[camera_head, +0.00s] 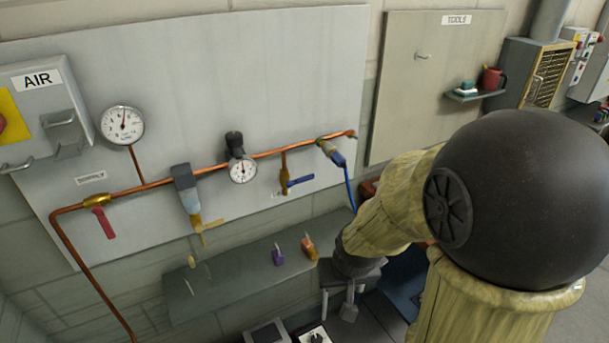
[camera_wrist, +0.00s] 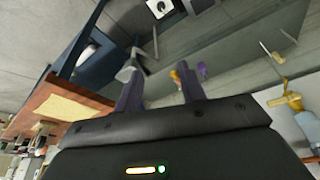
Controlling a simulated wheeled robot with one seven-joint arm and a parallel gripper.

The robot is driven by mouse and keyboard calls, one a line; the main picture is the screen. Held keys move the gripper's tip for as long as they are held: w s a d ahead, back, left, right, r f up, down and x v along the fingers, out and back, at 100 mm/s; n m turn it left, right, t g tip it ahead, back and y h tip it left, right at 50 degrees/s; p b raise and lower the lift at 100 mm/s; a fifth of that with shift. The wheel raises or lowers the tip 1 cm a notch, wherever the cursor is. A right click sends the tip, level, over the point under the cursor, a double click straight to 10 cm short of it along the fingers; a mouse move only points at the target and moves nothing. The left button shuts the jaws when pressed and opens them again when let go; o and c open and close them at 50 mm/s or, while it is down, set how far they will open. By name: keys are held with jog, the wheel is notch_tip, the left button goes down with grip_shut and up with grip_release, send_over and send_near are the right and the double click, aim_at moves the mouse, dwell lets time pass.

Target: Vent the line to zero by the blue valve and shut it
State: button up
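The blue valve (camera_head: 297,182) hangs on a short copper branch below the main pipe (camera_head: 215,168). Its blue lever points right, across the branch. A large round gauge (camera_head: 123,125) is at the left with its needle pointing roughly up; its numbers are too small to read. A smaller gauge (camera_head: 243,171) sits under a black-knobbed regulator (camera_head: 235,143). My gripper (camera_head: 338,304) is low, right of and below the blue valve, well apart from it. In the wrist view my gripper (camera_wrist: 160,88) has its fingers apart with nothing between them.
A red-handled valve (camera_head: 104,222) hangs lever-down at the left. A grey shelf (camera_head: 230,285) below the pipe holds a purple item (camera_head: 278,256) and an orange item (camera_head: 309,248). A blue hose (camera_head: 350,188) drops from the pipe's right end, near my arm.

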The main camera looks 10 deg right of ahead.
jog(key=w+d+f+m+t, duration=0.2)
jog(key=w+f+m+t, duration=0.1)
jog(key=w, duration=0.7)
jog(key=m+t+y, duration=0.6)
jog(key=m+t, duration=0.5)
send_near(308, 179)
jog(key=v, duration=0.5)
jog(key=shift+w+r+p, duration=0.1)
jog(key=shift+r+p, duration=0.2)
jog(key=shift+r, duration=0.1)
jog(key=p+x, duration=0.1)
jog(key=x, duration=0.4)
jog(key=p+x, duration=0.2)
jog(key=x, duration=0.4)
jog(key=p+x, duration=0.1)
jog(key=x, duration=0.5)
jog(key=shift+w+a+f, duration=0.1)
jog(key=shift+w+f, duration=0.15)
jog(key=shift+f, duration=0.15)
